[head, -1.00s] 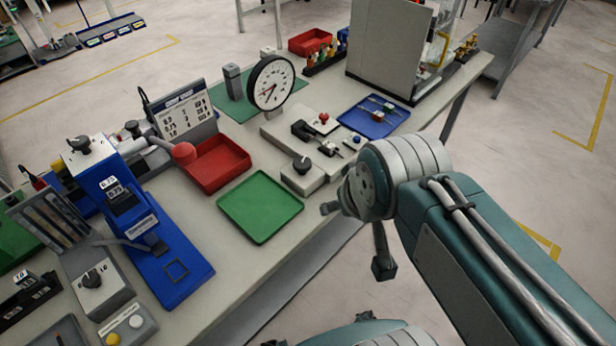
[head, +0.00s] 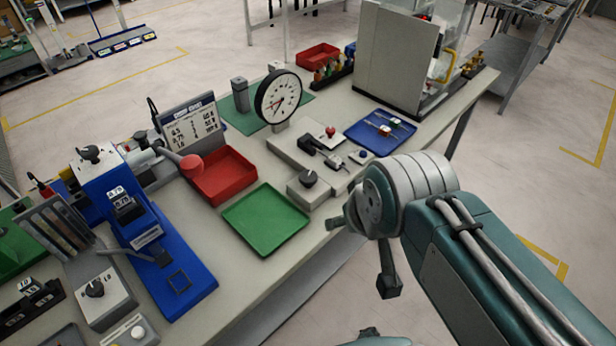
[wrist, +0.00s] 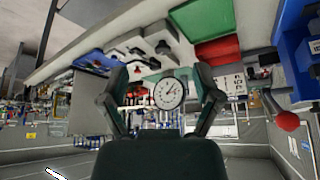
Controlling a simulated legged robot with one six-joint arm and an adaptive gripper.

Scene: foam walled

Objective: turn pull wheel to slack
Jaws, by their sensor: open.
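A black knob (head: 308,178) sits on a grey block at the front of the grey pull fixture (head: 300,150). It is the likeliest pull wheel, but no label on it is readable. In the wrist view the knob (wrist: 163,48) appears above the dial. A round white dial gauge (head: 284,97) stands behind the fixture; it also shows between my fingers in the wrist view (wrist: 169,93). My gripper (head: 362,255) is open and empty, off the bench's front edge, right of and nearer than the knob, touching nothing. The knob's turned position is too small to read.
A green tray (head: 265,222) and a red tray (head: 222,178) lie left of the fixture; a blue tray (head: 380,132) lies right of it. A blue machine (head: 150,240) with levers stands at left. A grey cabinet (head: 395,58) stands behind. The floor in front is free.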

